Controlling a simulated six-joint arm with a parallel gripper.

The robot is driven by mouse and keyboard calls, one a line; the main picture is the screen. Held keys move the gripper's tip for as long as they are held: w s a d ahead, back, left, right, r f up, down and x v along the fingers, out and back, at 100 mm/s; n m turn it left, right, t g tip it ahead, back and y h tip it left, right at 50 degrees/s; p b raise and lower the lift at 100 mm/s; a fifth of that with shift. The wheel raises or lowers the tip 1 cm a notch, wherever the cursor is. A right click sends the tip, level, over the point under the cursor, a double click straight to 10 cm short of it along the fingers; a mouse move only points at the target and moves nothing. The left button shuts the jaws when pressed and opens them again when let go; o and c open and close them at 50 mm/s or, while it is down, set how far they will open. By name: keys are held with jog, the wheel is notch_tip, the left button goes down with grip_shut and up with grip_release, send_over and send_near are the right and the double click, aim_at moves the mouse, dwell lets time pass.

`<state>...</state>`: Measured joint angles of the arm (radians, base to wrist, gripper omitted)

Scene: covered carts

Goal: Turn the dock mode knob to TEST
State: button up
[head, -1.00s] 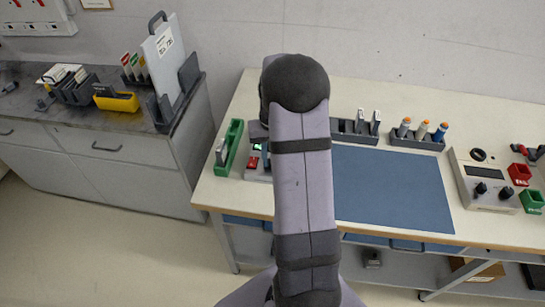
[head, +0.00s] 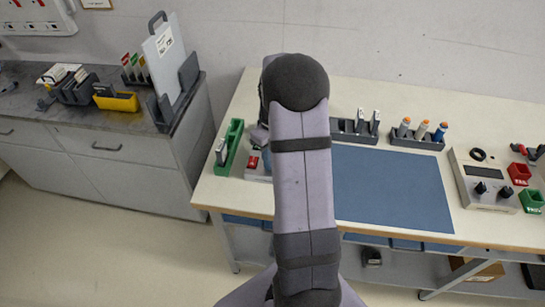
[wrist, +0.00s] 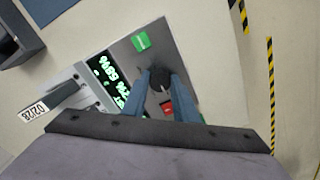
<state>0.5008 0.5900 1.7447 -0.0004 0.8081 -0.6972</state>
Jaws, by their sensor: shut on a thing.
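The dock (wrist: 138,52) is a grey panel in the wrist view, with a lit display (wrist: 108,78) of green characters that I cannot read reliably. My gripper (wrist: 165,78) is shut on the knob, one blue-grey finger on each side. The knob's pointer and setting are not clear.
A green holder (head: 230,148) stands left of the dock. The blue mat (head: 390,195) is clear.

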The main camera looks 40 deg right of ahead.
jog(key=shift+w+r, duration=0.1)
jog(key=shift+w, duration=0.05)
jog(key=o, duration=1.1)
jog(key=shift+c, duration=0.2)
jog(key=shift+r+b, duration=1.1)
jog(key=shift+r, duration=2.55)
